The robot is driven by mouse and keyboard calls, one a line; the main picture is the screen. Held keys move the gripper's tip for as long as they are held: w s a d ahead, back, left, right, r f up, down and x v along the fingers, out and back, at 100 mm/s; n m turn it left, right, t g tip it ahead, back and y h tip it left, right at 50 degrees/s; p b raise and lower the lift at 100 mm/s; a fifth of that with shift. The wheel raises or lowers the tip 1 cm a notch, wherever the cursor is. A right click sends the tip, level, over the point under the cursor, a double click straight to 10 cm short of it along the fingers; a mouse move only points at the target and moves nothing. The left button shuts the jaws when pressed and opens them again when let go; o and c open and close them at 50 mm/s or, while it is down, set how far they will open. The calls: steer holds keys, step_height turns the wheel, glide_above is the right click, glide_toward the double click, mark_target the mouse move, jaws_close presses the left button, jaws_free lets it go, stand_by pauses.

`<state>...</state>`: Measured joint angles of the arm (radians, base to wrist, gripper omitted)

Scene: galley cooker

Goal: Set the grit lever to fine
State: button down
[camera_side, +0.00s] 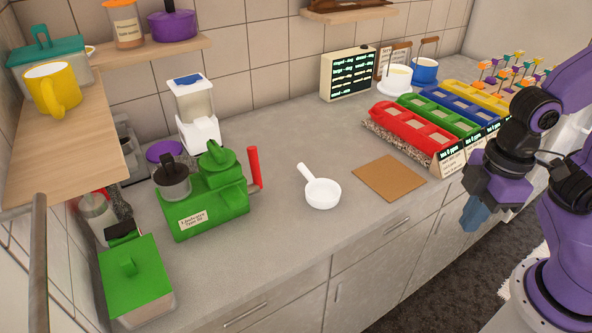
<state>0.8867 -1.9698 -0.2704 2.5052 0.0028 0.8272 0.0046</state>
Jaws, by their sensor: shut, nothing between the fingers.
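A green grinder (206,205) with a white label stands on the counter at the left. A red lever (254,167) rises nearly upright at its right side; I take this for the grit lever. No fine or coarse marking on it can be read from here. My gripper (473,215), with blue fingers, hangs at the right by the counter's front edge. It is shut and empty, far from the grinder and touching nothing.
A small white pan (322,192) and a brown board (389,177) lie between my gripper and the grinder. Red (412,125), green and blue bins stand behind. A green-lidded box (135,275) is at front left. Bare counter surrounds the pan.

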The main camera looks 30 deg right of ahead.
steer(key=w+a+f+m+t+y, duration=0.2)
steer(key=w+a+f+y, duration=0.15)
steer(key=w+a, duration=0.4)
steer(key=m+t+y, duration=0.5)
steer(key=t, duration=0.6)
glide_toward(258, 164)
steer(key=shift+h, duration=0.25)
steer(key=shift+x, duration=3.45)
steer(key=shift+w+a+r, duration=0.1)
steer(key=shift+r, duration=0.05)
steer(key=shift+w+a+r, duration=0.1)
steer(key=shift+w+r, duration=0.05)
steer(key=shift+w, duration=0.65)
